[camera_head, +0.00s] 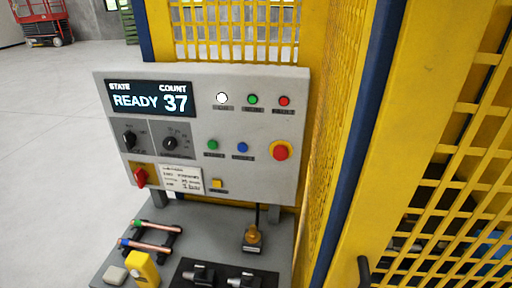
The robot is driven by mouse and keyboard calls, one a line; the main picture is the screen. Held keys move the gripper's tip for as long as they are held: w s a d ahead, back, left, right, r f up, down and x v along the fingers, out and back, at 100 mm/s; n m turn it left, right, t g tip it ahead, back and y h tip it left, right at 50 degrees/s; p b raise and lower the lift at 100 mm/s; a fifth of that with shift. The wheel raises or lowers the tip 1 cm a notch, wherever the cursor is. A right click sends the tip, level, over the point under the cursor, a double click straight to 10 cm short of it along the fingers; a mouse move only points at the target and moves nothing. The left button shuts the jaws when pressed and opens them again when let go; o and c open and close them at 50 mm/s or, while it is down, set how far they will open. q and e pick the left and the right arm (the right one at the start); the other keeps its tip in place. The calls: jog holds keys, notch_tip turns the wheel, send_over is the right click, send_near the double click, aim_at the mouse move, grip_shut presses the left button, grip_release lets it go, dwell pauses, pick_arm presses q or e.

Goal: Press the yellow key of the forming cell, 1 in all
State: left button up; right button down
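The forming cell's grey control panel (255,136) faces me in the head view. Its display (149,99) reads STATE READY, COUNT 37. The small square yellow key (217,184) sits low on the panel, right of a white label card (182,178), with a small dark label under it. A white lamp (222,98) is lit in the top row. Green (212,144) and blue (242,147) buttons and a red knob on a yellow ring (280,151) are above the key. Neither gripper is in view.
A shelf below the panel holds copper tubes (152,246) on a black rack, a yellow block (143,268), a brass piece (252,238) and dark fittings (200,274). Yellow mesh fencing (440,190) stands close on the right. Open floor (50,150) lies left.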

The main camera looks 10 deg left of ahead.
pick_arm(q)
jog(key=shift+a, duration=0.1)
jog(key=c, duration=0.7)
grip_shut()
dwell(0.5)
